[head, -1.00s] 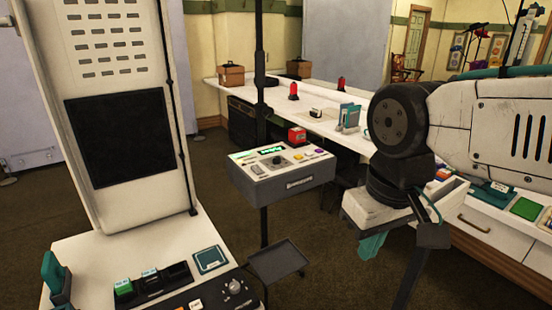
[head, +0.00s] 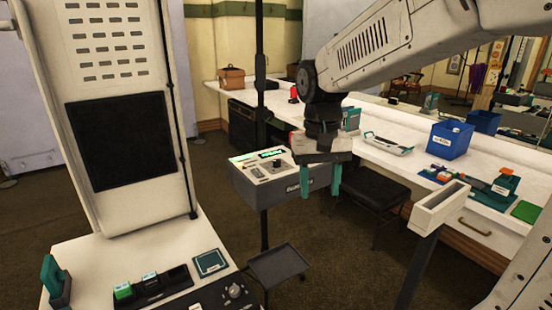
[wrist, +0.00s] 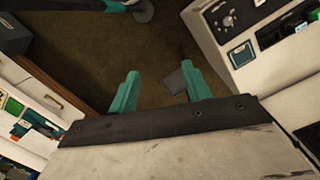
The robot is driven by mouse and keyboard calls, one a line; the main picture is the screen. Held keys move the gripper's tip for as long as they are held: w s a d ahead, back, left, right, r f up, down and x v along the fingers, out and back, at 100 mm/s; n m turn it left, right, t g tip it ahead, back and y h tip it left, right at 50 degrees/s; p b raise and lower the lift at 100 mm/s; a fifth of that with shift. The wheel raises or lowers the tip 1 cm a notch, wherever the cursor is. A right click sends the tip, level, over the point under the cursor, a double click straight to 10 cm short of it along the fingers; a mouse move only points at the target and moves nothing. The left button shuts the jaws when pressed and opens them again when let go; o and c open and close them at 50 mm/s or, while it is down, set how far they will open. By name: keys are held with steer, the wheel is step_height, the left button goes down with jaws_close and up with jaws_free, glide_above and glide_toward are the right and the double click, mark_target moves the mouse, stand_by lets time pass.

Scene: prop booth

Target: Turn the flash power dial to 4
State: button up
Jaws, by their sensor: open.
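A grey control box (head: 262,190) stands on a pole in the middle of the head view. Its sloped top carries a dark knob (head: 277,161), small sliders and green lit displays. A second round knob (head: 235,291) sits on the black panel of the near console; a knob also shows on a console in the wrist view (wrist: 228,20). I cannot read which is the flash power dial, nor any setting. My gripper (head: 320,195) points down, open and empty, at the box's right end. Its teal fingers are apart in the wrist view (wrist: 160,68). It hides the box's right part.
The near console (head: 90,255) fills the lower left, with a tall white panel (head: 112,50) behind it. A small dark tray (head: 277,264) is low on the pole. A white counter (head: 385,165) with a blue bin (head: 450,139) runs behind. A dark stool (head: 372,188) stands right.

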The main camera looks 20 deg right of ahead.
steer(key=w+d+f+m, duration=0.1)
steer(key=w+m, duration=0.3)
steer(key=w, duration=0.8)
steer(key=m, duration=0.6)
glide_above(276, 161)
steer(key=s, duration=0.5)
steer(key=f, duration=0.4)
steer(key=shift+s+a, duration=0.1)
steer(key=shift+s, duration=0.1)
steer(key=w+m, duration=0.2)
steer(key=w, duration=0.1)
steer(key=shift+r, duration=0.1)
steer(key=w+r+m, duration=0.1)
steer(key=w+r+m+t, duration=0.1)
steer(key=r+m, duration=0.1)
steer(key=shift+w+d+r, duration=0.1)
steer(key=shift+w+d, duration=0.1)
steer(key=shift+w, duration=0.15)
steer(key=shift+r+m, duration=0.15)
steer(key=shift+m, duration=0.95)
step_height(276, 161, down, 8)
steer(key=shift+r, duration=0.1)
steer(key=c, duration=1)
